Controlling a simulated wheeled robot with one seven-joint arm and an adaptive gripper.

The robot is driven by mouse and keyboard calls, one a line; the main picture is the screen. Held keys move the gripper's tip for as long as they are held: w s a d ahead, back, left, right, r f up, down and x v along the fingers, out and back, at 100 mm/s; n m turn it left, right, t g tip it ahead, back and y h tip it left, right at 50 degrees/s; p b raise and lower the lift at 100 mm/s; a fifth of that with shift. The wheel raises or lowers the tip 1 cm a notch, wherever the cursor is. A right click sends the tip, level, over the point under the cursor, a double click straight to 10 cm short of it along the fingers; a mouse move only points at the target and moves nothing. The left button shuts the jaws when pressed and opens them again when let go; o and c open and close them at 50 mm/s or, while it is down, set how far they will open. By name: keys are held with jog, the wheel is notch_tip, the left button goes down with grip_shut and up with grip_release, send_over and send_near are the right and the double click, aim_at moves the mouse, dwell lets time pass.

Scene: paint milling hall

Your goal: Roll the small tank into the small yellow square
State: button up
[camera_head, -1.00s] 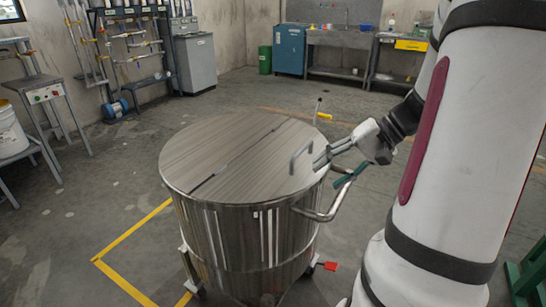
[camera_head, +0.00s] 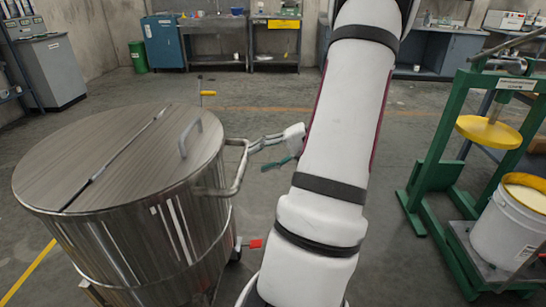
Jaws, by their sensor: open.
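The small tank (camera_head: 150,215) is a round, upright steel vessel on castors, with a flat two-part lid and a small lid grip. It fills the left of the head view. A bent tube handle (camera_head: 240,172) sticks out from its right side. My gripper (camera_head: 258,156) is open, with its fingertips beside this handle. I cannot tell whether they touch it or reach around it. A yellow floor line (camera_head: 28,272) shows at the lower left, partly hidden by the tank. No whole yellow square is visible.
A green press frame (camera_head: 440,160) with a yellow disc and a white bucket (camera_head: 508,228) stand at the right. A grey cabinet (camera_head: 52,72), a blue cabinet (camera_head: 164,42) and a green bin (camera_head: 138,56) line the back.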

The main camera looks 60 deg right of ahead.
aim_at(243, 165)
jog(key=shift+b+x, duration=1.75)
jog(key=shift+x, duration=1.6)
jog(key=shift+r, duration=0.1)
grip_shut()
